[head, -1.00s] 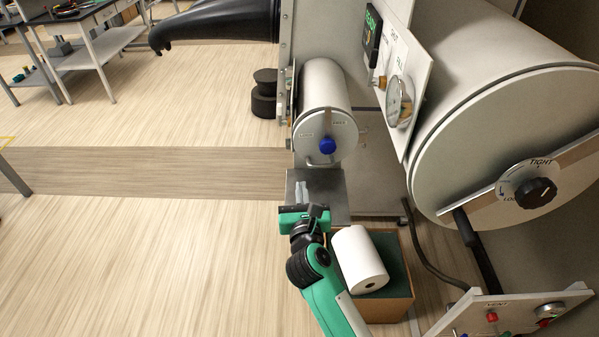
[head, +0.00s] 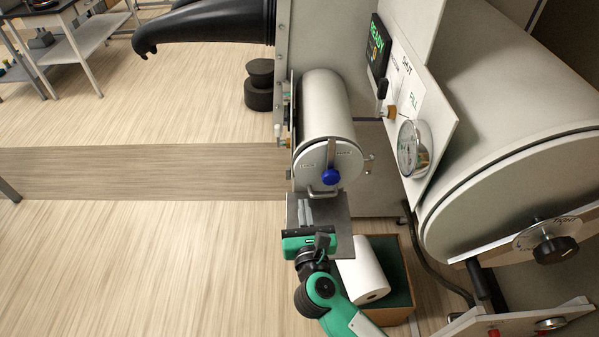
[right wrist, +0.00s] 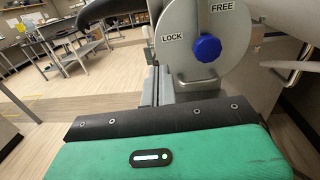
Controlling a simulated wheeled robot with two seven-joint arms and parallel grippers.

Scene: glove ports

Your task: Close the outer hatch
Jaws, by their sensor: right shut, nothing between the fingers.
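A round grey hatch (head: 318,166) covers the near end of the small cylinder (head: 322,105); I cannot tell whether it is fully seated. It has a blue knob (head: 331,176) and a bar handle below it. In the right wrist view the hatch (right wrist: 222,60) shows LOCK and FREE labels around the blue knob (right wrist: 207,48). My right gripper (head: 305,212) is shut and empty, over the grey shelf just below and in front of the hatch. In the right wrist view its fingers (right wrist: 163,85) point toward the lower hatch and handle. My left gripper is out of view.
A large cylinder (head: 490,110) with a black knob (head: 555,250) stands at right, with a gauge panel (head: 415,110) beside it. The grey shelf (head: 335,235) juts out under the hatch. A box (head: 395,270) with a white roll (head: 362,270) sits below. Floor at left is clear.

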